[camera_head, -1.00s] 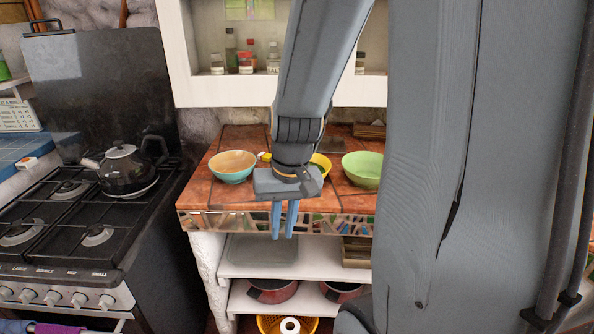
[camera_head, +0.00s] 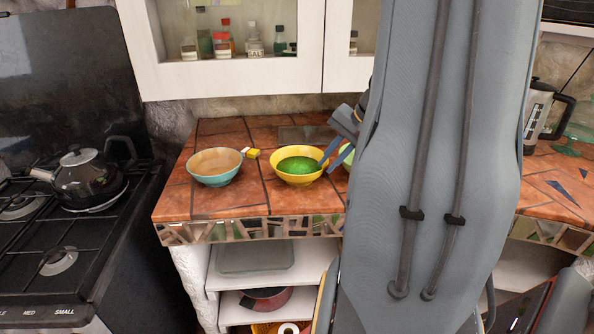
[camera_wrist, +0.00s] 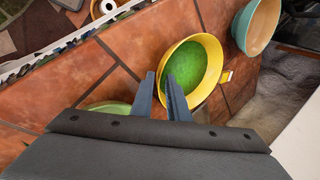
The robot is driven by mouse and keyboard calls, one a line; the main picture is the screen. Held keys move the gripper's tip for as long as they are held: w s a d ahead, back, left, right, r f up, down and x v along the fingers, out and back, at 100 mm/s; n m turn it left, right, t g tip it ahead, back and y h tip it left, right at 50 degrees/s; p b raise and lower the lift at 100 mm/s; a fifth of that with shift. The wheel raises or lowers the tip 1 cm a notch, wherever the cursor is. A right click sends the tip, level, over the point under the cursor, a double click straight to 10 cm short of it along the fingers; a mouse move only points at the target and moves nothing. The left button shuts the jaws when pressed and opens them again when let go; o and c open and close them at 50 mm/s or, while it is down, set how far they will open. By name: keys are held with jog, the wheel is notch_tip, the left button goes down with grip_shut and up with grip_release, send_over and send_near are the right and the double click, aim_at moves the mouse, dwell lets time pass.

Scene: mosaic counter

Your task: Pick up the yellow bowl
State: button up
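The yellow bowl (camera_head: 299,178), with a green inside, stands upright on the tiled counter. The wrist view shows the bowl (camera_wrist: 196,76) just ahead of the fingers. My gripper (camera_head: 325,160) is at the bowl's right rim in the head view, its blue fingers slanting down. In the wrist view my gripper (camera_wrist: 161,77) is open with a narrow gap. One finger overlaps the bowl's inside and the other lies just outside the rim. I cannot tell whether either finger touches the bowl.
A teal bowl with a tan inside (camera_head: 215,168) stands left of the yellow bowl. A light green bowl (camera_head: 347,156) is mostly hidden behind my arm on the right. A small yellow item (camera_head: 252,153) lies between the two left bowls. A stove with a kettle (camera_head: 85,180) is at left.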

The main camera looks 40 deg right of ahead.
aim_at(318, 174)
jog(key=shift+p+x, duration=0.6)
jog(key=shift+x, duration=2.45)
jog(key=shift+a+r, duration=0.1)
jog(key=shift+a, duration=0.05)
jog(key=shift+c, duration=0.5)
grip_shut()
notch_tip(318, 174, up, 10)
jog(key=shift+b, duration=0.4)
